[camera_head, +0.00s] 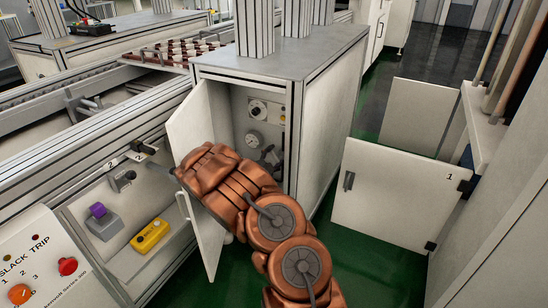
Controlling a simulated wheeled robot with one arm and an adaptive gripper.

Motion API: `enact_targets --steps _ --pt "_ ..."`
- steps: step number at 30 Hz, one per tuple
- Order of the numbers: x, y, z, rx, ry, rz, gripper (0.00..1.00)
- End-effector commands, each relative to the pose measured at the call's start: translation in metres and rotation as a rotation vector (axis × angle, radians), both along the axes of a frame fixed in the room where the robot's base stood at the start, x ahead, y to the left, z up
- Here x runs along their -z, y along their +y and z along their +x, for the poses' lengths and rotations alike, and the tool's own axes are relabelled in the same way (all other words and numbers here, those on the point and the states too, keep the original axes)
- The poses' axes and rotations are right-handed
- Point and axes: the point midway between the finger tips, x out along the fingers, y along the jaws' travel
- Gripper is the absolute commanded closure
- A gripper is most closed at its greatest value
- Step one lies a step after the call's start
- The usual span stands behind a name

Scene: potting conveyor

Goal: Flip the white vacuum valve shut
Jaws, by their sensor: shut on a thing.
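A grey cabinet (328,108) stands with a pale door (190,128) swung open at its left. Inside it are a round gauge (256,139), a dark knob (257,108) and dark fittings (270,156). I cannot make out a white valve; my copper arm covers the lower part of the opening. The arm reaches up and left across the door. What seems to be my gripper (160,171) is a small grey piece past the arm's end, near the door's free edge. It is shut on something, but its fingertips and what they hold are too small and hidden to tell.
A conveyor with a brown tray (172,54) runs at the left. Below it are a purple-topped grey device (102,222) and a yellow box (150,236). A red button (67,266) is at lower left. A panel marked 1 (395,195) stands at right. Green floor lies between.

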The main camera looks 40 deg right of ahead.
Motion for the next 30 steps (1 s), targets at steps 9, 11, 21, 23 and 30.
enact_targets --steps 9,11,21,23,30 --pt "0.001 0.001 0.002 0.001 0.149 -0.039 0.76" --pt "0.002 0.002 0.003 0.000 0.194 -0.050 0.76" --pt "0.006 0.003 0.005 0.001 0.489 -0.143 0.76" --pt "0.006 0.002 0.006 0.001 0.540 -0.160 0.76" --pt "0.012 0.002 0.007 0.000 0.725 -0.214 0.76"
